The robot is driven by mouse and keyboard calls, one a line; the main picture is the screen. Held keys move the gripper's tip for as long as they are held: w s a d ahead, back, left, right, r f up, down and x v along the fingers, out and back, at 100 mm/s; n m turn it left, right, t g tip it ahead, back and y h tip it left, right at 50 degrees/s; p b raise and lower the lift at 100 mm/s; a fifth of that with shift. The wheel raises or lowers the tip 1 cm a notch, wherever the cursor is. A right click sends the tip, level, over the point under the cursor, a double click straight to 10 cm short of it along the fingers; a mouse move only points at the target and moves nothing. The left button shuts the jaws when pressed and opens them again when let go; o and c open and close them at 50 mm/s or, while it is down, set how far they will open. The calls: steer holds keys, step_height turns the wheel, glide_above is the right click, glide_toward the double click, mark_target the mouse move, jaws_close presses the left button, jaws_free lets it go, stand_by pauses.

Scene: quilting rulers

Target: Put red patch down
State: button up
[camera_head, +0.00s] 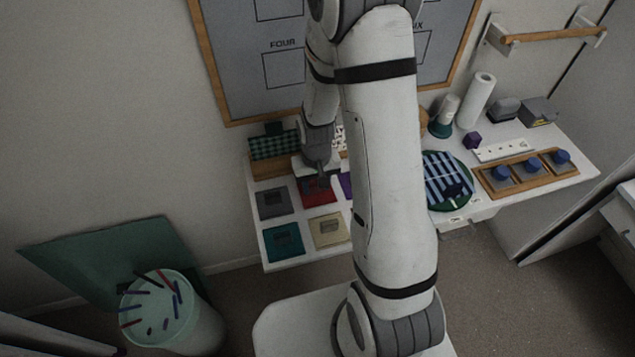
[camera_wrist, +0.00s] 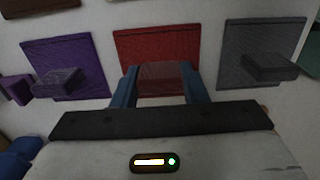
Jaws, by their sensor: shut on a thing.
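I cannot tell whether the patch touches the square. A grey square (camera_wrist: 258,36) with a grey block (camera_wrist: 268,67) lies to the right.
A teal square (camera_head: 270,248) and a cream square (camera_head: 328,242) lie in the near row, each with a block. A green checked block (camera_head: 273,146) stands behind. A round striped mat (camera_head: 432,196) and a wooden tray (camera_head: 481,176) lie right. My arm hides the table's middle.

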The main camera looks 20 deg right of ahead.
steer(key=shift+f, duration=0.2)
steer(key=o, duration=1.1)
steer(key=shift+r, duration=0.15)
step_height(320, 180, up, 12)
step_height(320, 180, up, 8)
steer(key=t, duration=0.1)
glide_above(316, 183)
steer(key=s, duration=0.5)
steer(key=s+r, duration=0.2)
steer(key=s, duration=0.1)
steer(key=s+r+t, duration=0.1)
steer(key=s+r, duration=0.1)
steer(key=s, duration=0.1)
steer(key=s+r+t, duration=0.1)
steer(key=s+r, duration=0.1)
steer(key=s, duration=0.1)
steer(key=shift+s+d+r, duration=0.1)
steer(key=shift+d+r, duration=0.05)
steer(key=shift+d, duration=0.25)
